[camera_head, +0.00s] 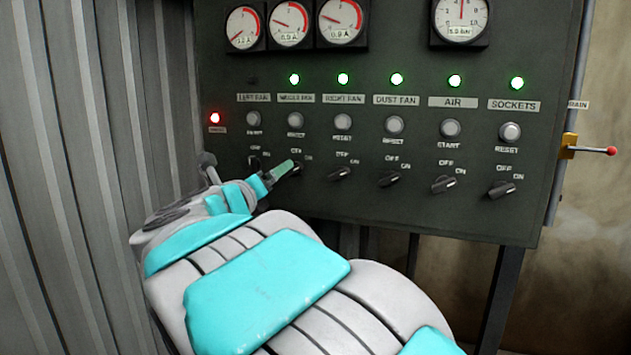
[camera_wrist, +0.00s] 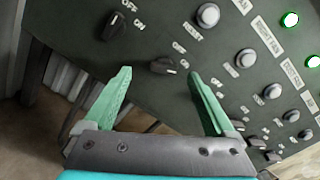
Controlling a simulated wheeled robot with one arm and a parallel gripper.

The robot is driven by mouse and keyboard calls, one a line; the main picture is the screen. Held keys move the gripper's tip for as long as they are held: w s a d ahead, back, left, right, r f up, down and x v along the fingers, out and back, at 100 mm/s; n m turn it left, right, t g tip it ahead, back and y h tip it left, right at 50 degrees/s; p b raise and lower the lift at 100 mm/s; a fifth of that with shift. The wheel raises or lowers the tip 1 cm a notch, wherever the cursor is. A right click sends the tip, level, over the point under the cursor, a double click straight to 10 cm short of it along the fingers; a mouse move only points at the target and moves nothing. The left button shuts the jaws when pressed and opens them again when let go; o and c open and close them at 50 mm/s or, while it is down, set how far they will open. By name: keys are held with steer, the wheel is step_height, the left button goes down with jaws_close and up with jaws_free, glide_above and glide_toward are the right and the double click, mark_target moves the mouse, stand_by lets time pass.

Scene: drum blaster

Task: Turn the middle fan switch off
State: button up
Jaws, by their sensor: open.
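The middle fan switch (camera_head: 297,168) is a dark rotary knob, second from the left in the bottom row of the control panel, partly hidden by my gripper in the head view. The green lamp (camera_head: 294,79) above its label is lit. My gripper (camera_wrist: 159,74) is open and empty. In the wrist view its green fingertips lie either side of a knob that looks like the middle fan switch (camera_wrist: 168,66). I cannot tell whether they touch it. The fingers' depth against the panel is unclear.
The left fan switch (camera_wrist: 118,27) is close beside my gripper. The right fan switch (camera_head: 339,174), dust fan switch (camera_head: 389,178), air switch (camera_head: 444,184) and sockets switch (camera_head: 502,189) line up to the right. A corrugated wall (camera_head: 95,110) stands at left.

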mark_target(292, 172)
steer(key=shift+m+g+h, duration=0.3)
steer(key=shift+m+h, duration=0.2)
steer(key=shift+m, duration=0.3)
steer(key=shift+d+f+x, duration=0.15)
steer(key=shift+x, duration=1.1)
steer(key=shift+d+f+x, duration=0.2)
steer(key=shift+x, duration=1.1)
steer(key=shift+d+f+x, duration=0.15)
steer(key=shift+x, duration=1.1)
steer(key=shift+s, duration=0.2)
steer(key=shift+c, duration=0.2)
steer(key=c, duration=1.3)
steer(key=shift+c, duration=0.2)
